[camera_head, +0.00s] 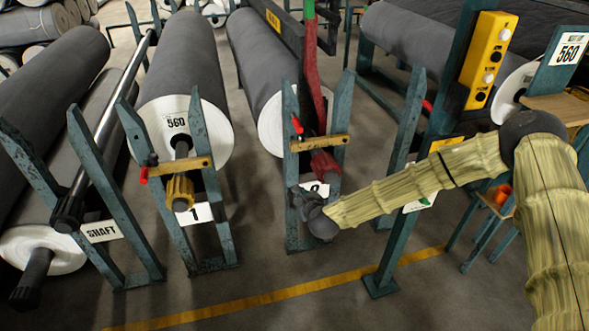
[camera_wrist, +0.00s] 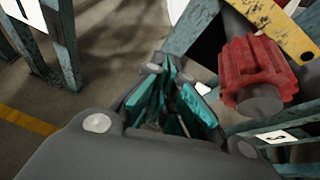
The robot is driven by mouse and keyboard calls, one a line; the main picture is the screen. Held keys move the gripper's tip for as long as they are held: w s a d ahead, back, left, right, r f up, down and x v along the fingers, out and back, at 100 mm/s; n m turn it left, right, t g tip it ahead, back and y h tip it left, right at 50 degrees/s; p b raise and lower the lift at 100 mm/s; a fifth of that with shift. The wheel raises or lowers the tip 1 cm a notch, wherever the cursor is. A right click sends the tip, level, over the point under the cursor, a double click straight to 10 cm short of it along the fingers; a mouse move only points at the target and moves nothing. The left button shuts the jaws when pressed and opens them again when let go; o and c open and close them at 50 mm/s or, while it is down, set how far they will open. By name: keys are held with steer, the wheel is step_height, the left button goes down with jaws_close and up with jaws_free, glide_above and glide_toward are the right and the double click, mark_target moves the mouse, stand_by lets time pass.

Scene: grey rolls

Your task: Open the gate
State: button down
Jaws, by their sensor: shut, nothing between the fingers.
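A yellow gate bar (camera_head: 322,143) lies across the two teal posts of the middle roll stand, with a small red handle (camera_head: 297,124) by its left end. A red ribbed knob (camera_head: 325,164) on the roll's shaft sits just below the bar. In the wrist view the knob (camera_wrist: 255,70) and part of the yellow bar (camera_wrist: 285,28) are at the upper right. My gripper (camera_head: 298,194) is below and left of the knob, in front of the stand, apart from the bar. Its teal-padded fingers (camera_wrist: 172,78) are shut and empty. The red handle is not clear in the wrist view.
A second yellow bar (camera_head: 182,166) with a yellow knob (camera_head: 180,190) closes the left stand, marked 1. A shaft (camera_head: 110,120) leans at the far left. A teal post with a yellow button box (camera_head: 488,60) stands right. The floor by the yellow line (camera_head: 270,298) is clear.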

steer(key=w+m, duration=0.1)
steer(key=w, duration=0.3)
steer(key=w+a+m, duration=0.1)
steer(key=w, duration=0.3)
steer(key=w+a+t+b, duration=0.1)
steer(key=w, duration=0.4)
steer(key=shift+w+f+m, duration=0.1)
steer(key=shift+f+m, duration=0.2)
steer(key=shift+m, duration=0.1)
steer(key=shift+r, duration=2.05)
